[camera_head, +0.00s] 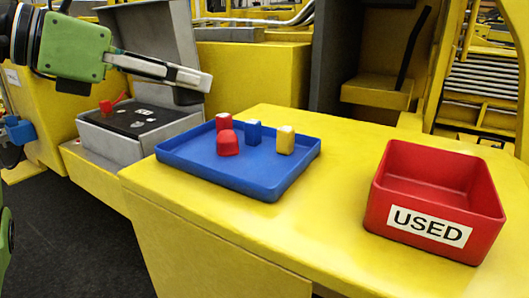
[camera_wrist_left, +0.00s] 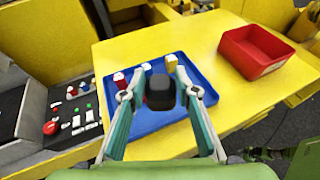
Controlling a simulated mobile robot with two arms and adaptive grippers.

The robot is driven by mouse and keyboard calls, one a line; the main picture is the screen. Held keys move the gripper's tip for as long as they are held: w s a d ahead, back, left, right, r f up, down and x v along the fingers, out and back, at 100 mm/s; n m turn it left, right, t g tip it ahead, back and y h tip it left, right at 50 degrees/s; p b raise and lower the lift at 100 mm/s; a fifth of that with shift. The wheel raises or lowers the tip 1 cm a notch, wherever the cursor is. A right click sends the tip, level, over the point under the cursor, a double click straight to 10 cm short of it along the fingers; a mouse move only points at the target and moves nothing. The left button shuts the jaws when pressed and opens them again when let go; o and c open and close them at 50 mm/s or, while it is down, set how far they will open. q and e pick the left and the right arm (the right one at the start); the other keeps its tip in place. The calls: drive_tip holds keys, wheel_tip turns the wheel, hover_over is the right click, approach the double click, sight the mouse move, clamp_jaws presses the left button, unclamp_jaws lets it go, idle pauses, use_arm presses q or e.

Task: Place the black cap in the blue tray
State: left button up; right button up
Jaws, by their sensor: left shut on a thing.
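My left gripper (camera_head: 200,80) is in the upper left of the head view, in the air by the grey control box and to the left of the blue tray (camera_head: 180,158). In the left wrist view its fingers (camera_wrist_left: 156,72) are shut on the black cap (camera_wrist_left: 160,93), which hangs between them. Behind the cap in that view is the blue tray (camera_wrist_left: 152,126). I cannot make out the cap in the head view.
A red bin (camera_head: 430,230) labelled USED stands on the yellow table (camera_head: 290,235) to the right of the tray. The grey control box (camera_head: 140,118), with a raised lid (camera_head: 155,35), is left of the tray. The tray's front part is clear.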

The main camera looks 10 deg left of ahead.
use_arm(q)
drive_tip(key=w+d+f+p, duration=0.1)
drive_tip(key=w+d+f, duration=0.1)
drive_tip(key=d, duration=0.1)
drive_tip(key=w+d+f+p, duration=0.1)
drive_tip(key=d+f, duration=0.2)
drive_tip(key=w+d+f+p, duration=0.1)
drive_tip(key=w+d+f, duration=0.1)
drive_tip(key=d+f, duration=0.1)
drive_tip(key=shift+w+d+p, duration=0.3)
drive_tip(key=shift+d+p, duration=0.1)
drive_tip(key=shift+d, duration=0.05)
drive_tip(key=shift+w+d+f, duration=0.25)
drive_tip(key=shift+f, duration=0.3)
wheel_tip(320, 180, down, 2)
drive_tip(key=shift+d+f+p, duration=0.15)
drive_tip(key=shift+f+p, duration=0.05)
drive_tip(key=shift+p, duration=0.65)
drive_tip(key=shift+f, duration=0.35)
use_arm(e)
wheel_tip(320, 180, up, 6)
drive_tip(key=shift+w, duration=0.15)
